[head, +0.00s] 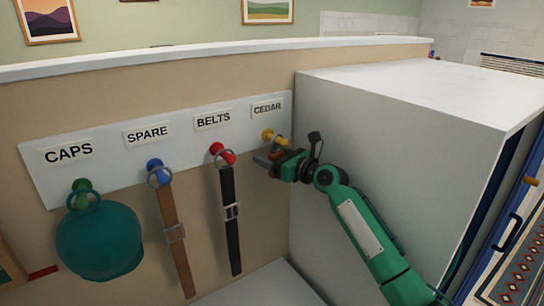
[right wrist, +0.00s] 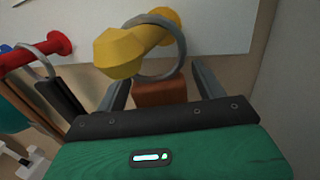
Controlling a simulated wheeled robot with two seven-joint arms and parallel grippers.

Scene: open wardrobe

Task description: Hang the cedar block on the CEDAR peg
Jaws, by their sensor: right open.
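The yellow peg (head: 268,135) under the CEDAR label (head: 267,108) sticks out of the white board. In the right wrist view, the metal ring (right wrist: 183,62) of the cedar block goes around the yellow peg (right wrist: 118,52), behind its thick end. The brown cedar block (right wrist: 160,93) is below the ring, between the fingers of my right gripper (right wrist: 158,84). These fingers are open, with gaps beside the block. In the head view my right gripper (head: 268,161) is just below the peg and mostly hides the block. My left gripper is not in view.
A teal cap (head: 100,242) hangs on the green peg, a brown belt (head: 174,225) on the blue peg and a black belt (head: 230,220) on the red peg (head: 222,153), left of my gripper. The white cabinet side (head: 370,130) stands close on the right.

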